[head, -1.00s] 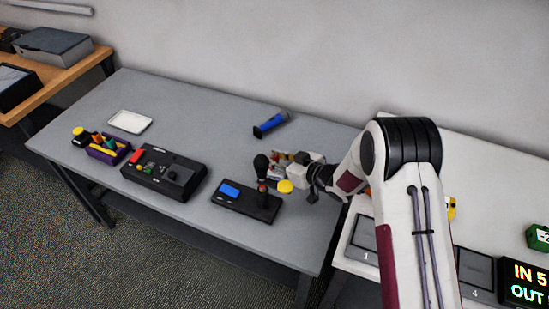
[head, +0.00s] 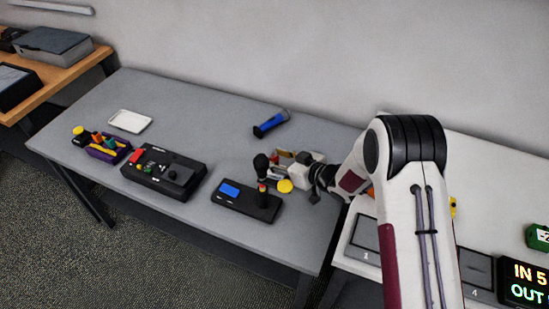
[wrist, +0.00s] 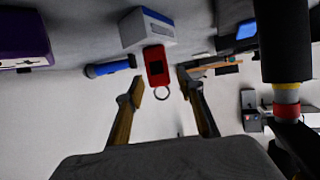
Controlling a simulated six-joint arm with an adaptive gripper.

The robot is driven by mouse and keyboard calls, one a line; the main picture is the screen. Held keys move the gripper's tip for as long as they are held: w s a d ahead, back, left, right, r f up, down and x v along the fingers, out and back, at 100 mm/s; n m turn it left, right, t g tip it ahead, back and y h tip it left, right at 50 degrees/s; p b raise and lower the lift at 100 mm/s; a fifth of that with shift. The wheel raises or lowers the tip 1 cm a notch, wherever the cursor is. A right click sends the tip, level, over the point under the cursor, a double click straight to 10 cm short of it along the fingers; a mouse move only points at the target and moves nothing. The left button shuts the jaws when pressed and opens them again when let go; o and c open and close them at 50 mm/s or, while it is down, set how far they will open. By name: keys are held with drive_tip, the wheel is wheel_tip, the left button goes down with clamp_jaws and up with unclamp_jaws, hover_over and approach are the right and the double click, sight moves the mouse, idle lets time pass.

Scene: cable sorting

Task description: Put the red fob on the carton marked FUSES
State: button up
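The red fob (wrist: 155,66) with its metal ring shows in the wrist view, just beyond my fingertips. My gripper (wrist: 160,87) is open, with a gap between the fob and each finger. A white carton with a blue band (wrist: 148,29) is right behind the fob, and the fob's end overlaps its edge in the picture. I cannot tell whether they touch, and no FUSES lettering is readable. In the head view, my gripper is at the right end of the grey table, and its fingers and the fob are too small or hidden to make out.
A black device with a blue screen (head: 229,190) and an upright black handle stands close to my gripper. A blue flashlight (head: 271,125) lies behind. A black control box (head: 163,172), a purple bin (head: 107,150) and a white tray (head: 130,121) are farther left. The table's middle is clear.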

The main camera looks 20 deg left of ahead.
drive_tip(key=v, duration=0.6)
drive_tip(key=shift+d, duration=0.3)
drive_tip(key=shift+s+r, duration=0.15)
idle(0.5)
